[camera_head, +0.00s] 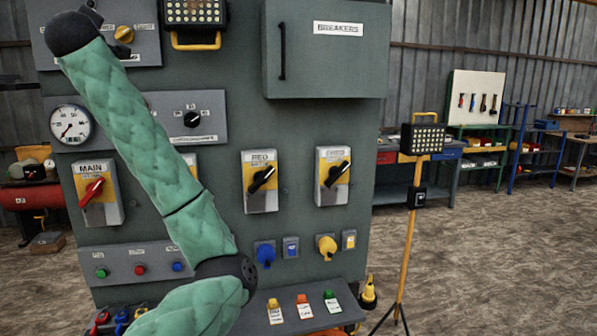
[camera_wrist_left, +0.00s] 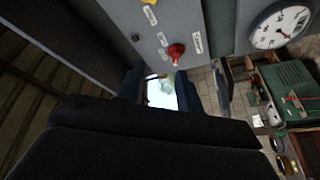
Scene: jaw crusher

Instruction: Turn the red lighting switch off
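A red knob (camera_wrist_left: 176,50) sticks out from a grey panel in the left wrist view, with small white labels beside it. A yellow knob stands next to it on that panel and shows in the head view (camera_head: 124,34) at the upper left. In the head view, my left arm's black wrist covers the panel's left part, and I cannot make out the red knob there. My left gripper (camera_wrist_left: 159,90) has its two dark fingers apart, with a bright gap between them. The red knob is beyond the fingers, apart from them. My right gripper is in neither view.
A round gauge (camera_head: 71,124) sits below the panel. A red-handled MAIN switch (camera_head: 91,192) and black-handled switches, one labelled RED (camera_head: 262,180), are lower on the cabinet. A lamp (camera_head: 194,14) is right of the panel. A breaker box (camera_head: 325,55) protrudes further right.

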